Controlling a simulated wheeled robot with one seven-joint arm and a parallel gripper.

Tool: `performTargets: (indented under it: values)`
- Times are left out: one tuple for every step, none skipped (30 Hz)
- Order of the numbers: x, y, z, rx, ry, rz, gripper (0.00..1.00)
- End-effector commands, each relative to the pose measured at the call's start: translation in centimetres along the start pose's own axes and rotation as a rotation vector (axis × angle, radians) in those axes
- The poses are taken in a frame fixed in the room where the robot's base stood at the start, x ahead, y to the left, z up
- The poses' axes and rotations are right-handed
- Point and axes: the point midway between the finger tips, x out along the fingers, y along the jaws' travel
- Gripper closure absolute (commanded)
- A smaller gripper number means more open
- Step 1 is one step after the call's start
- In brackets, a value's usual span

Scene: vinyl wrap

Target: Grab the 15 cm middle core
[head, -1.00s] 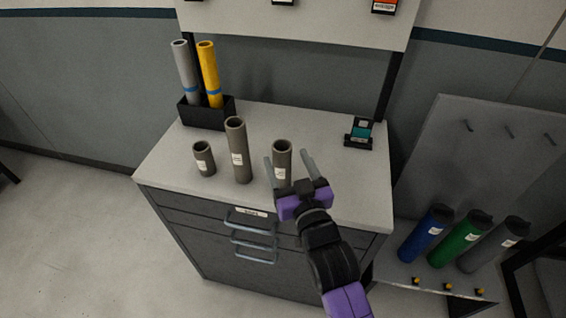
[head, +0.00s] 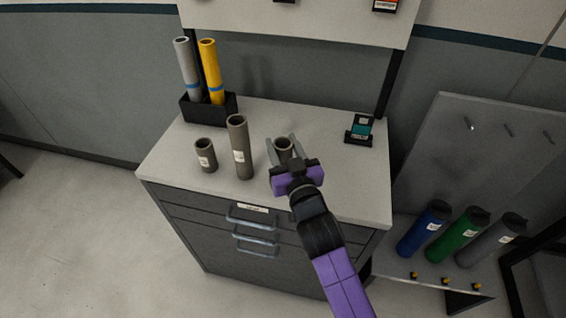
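Three brown-grey tube cores with white labels stand upright on the cabinet top. The short one (head: 205,155) is at the left, the tallest (head: 239,148) is between the others, and the mid-height one (head: 284,146) is at the right. My gripper (head: 283,147) is at the right core, with one grey finger on each side of its upper part. The purple gripper body hides the core's lower part and label. I cannot tell whether the fingers touch the core or have a small gap.
A black holder (head: 208,108) with a grey roll and a yellow roll stands at the back left. A small black stand with a teal item (head: 359,129) is at the back right. The cabinet top (head: 345,185) is clear at the right.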

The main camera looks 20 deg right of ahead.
Motion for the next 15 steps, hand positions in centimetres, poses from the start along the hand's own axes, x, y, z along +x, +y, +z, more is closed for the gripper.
performTargets:
  values:
    - [-0.01,-0.01,0.0,0.0,0.0,0.0,0.71]
    - [-0.01,-0.01,0.0,0.0,0.0,0.0,0.77]
    - [-0.01,-0.01,0.0,0.0,0.0,0.0,0.85]
    - [-0.01,-0.01,0.0,0.0,0.0,0.0,0.91]
    - [-0.01,-0.01,0.0,0.0,0.0,0.0,0.96]
    - [-0.01,-0.01,0.0,0.0,0.0,0.0,1.0]
    - [-0.01,-0.01,0.0,0.0,0.0,0.0,1.0]
    - [-0.01,-0.01,0.0,0.0,0.0,0.0,1.0]
    - [-0.01,-0.01,-0.03,0.0,0.001,0.0,1.0]
    - [-0.02,-0.01,-0.03,0.0,0.001,0.0,1.0]
    - [-0.02,-0.01,-0.03,0.0,0.001,0.0,1.0]
    - [-0.02,-0.01,-0.03,0.0,0.001,0.0,1.0]
    - [-0.02,0.0,-0.03,0.0,0.001,0.0,1.0]
    - [-0.02,-0.01,-0.04,0.0,0.001,0.0,1.0]
    - [-0.01,-0.01,-0.07,0.0,0.001,0.0,1.0]
